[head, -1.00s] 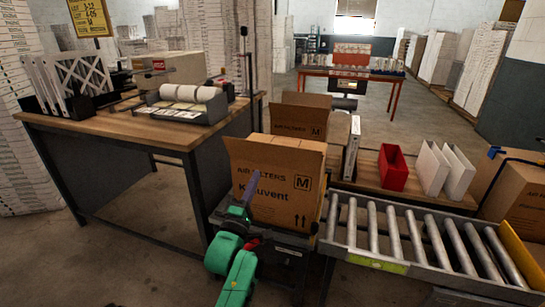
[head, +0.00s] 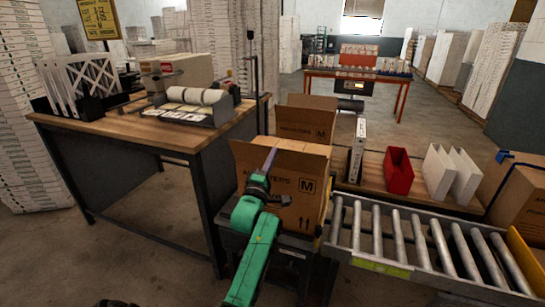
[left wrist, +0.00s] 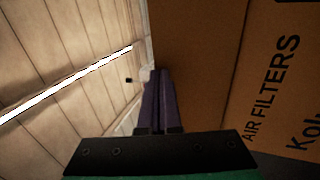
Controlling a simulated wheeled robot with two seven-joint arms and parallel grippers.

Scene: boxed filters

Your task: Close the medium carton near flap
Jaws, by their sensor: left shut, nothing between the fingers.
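The medium carton (head: 308,205) is a brown box with "AIR FILTERS" and an M on its front, standing at the left end of the roller conveyor. My left gripper (head: 269,159) is shut and empty, with thin purple fingers pointing up in front of the flap. In the left wrist view, the shut fingers (left wrist: 158,100) are beside brown cardboard (left wrist: 195,50); I cannot tell whether they touch it. The arm hides part of the carton's front print. My right gripper is not in view.
Another brown cardboard panel (head: 303,120) marked M stands behind. The roller conveyor (head: 415,240) runs right. A red bin (head: 398,172) and white boxes (head: 440,172) stand behind it. A wooden-topped workbench (head: 165,135) is at left, with open floor before it.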

